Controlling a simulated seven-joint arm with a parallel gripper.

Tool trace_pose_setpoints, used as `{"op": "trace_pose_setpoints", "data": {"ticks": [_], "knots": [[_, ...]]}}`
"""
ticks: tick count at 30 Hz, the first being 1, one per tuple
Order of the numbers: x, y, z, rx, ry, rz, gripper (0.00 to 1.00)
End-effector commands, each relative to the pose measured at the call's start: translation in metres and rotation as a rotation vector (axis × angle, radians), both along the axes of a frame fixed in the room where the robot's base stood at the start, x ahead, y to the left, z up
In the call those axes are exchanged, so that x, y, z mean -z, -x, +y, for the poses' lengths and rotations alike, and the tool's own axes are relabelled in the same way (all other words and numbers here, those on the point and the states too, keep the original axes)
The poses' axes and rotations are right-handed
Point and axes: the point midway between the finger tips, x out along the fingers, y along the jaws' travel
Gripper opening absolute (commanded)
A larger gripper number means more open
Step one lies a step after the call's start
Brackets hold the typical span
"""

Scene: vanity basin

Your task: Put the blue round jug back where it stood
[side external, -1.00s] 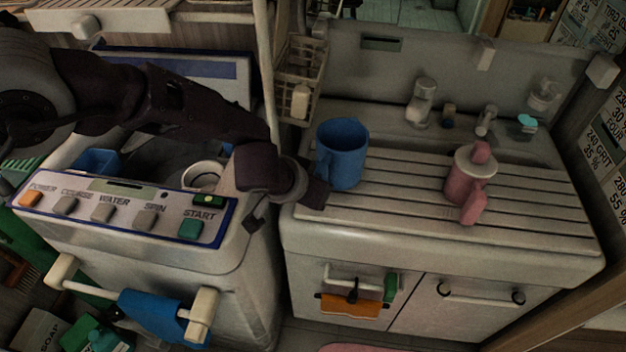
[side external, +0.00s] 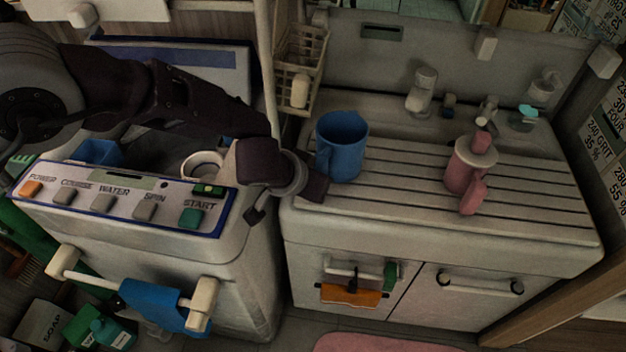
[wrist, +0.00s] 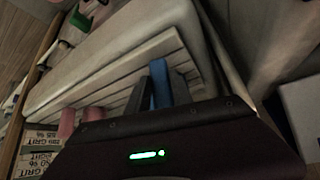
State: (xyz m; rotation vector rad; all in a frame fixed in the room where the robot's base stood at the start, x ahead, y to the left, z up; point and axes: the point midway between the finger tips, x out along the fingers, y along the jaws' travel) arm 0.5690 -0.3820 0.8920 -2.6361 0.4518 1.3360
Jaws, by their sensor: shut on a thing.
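The blue round jug (side external: 346,150) is upright at the left end of the ribbed draining board (side external: 420,196), with its handle toward my gripper. Whether its base touches the board or hovers just above it, I cannot tell. My gripper (side external: 317,184) is at the jug's lower left, shut on its handle side. In the wrist view, a strip of the blue jug (wrist: 161,86) shows between the two dark fingers of my gripper (wrist: 163,90). The rest of the jug is hidden there.
The washer panel (side external: 120,201) is left, beneath my arm.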

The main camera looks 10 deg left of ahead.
Motion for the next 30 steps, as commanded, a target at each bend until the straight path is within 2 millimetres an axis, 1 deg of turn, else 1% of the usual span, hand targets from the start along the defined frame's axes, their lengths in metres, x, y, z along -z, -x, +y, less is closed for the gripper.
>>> {"op": "trace_pose_setpoints", "data": {"ticks": [8, 9, 12, 25, 27, 30], "knots": [[0.003, -0.001, -0.001, 0.001, 0.002, -0.004, 0.0], [0.002, -0.001, -0.001, 0.0, 0.003, -0.003, 0.35], [0.003, -0.001, -0.001, 0.001, 0.002, -0.003, 0.52], [0.003, 0.001, 0.0, 0.0, 0.0, 0.001, 0.52], [-0.003, 0.005, 0.001, 0.001, -0.001, 0.001, 0.52], [-0.02, 0.017, 0.005, 0.001, 0.002, 0.001, 0.52]]}}
